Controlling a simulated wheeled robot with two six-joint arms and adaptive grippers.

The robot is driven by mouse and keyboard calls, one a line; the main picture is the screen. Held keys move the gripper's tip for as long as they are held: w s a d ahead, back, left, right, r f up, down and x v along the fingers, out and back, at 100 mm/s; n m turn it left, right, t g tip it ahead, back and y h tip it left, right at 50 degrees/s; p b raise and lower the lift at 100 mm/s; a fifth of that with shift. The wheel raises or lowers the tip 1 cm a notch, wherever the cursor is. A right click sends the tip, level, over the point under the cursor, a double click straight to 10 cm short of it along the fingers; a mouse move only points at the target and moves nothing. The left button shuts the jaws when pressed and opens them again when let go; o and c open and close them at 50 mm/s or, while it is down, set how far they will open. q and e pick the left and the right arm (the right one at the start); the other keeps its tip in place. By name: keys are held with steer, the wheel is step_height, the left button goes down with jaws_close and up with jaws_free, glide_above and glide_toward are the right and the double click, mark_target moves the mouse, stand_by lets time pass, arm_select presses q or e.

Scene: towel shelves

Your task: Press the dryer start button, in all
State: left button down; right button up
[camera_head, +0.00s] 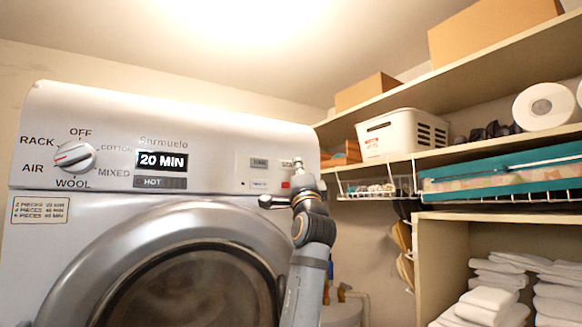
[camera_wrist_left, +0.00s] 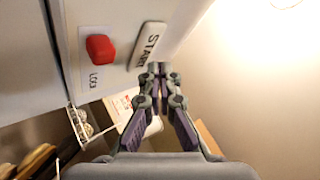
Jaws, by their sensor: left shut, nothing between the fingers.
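The dryer (camera_head: 225,140) stands at the left with its round door (camera_head: 90,250) shut. Its display (camera_head: 161,160) reads 20 MIN, above a HOT label (camera_head: 158,183). The START button (camera_wrist_left: 148,45) is a pale bar on the panel in the left wrist view. A red switch (camera_wrist_left: 100,48) marked LOCK sits to its left. My left gripper (camera_head: 297,164) is at the panel's right end, partly covering the START area in the head view. Its shut, empty fingertips (camera_wrist_left: 156,68) appear close beside the START button's lower right end; contact cannot be told. My right gripper is out of view.
A dial (camera_head: 74,157) with several settings is at the panel's left. To the right, shelves (camera_head: 470,215) carry a white basket (camera_head: 402,132), cardboard boxes (camera_head: 366,91), a teal-edged bin (camera_head: 500,172), paper rolls (camera_head: 543,106) and folded towels (camera_head: 490,300). A wire rack (camera_head: 375,185) hangs near my left arm.

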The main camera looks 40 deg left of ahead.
arm_select(q)
steer(key=shift+a, duration=0.1)
stand_by(0.5)
steer(key=shift+w+a, duration=0.15)
steer(key=shift+a, duration=0.15)
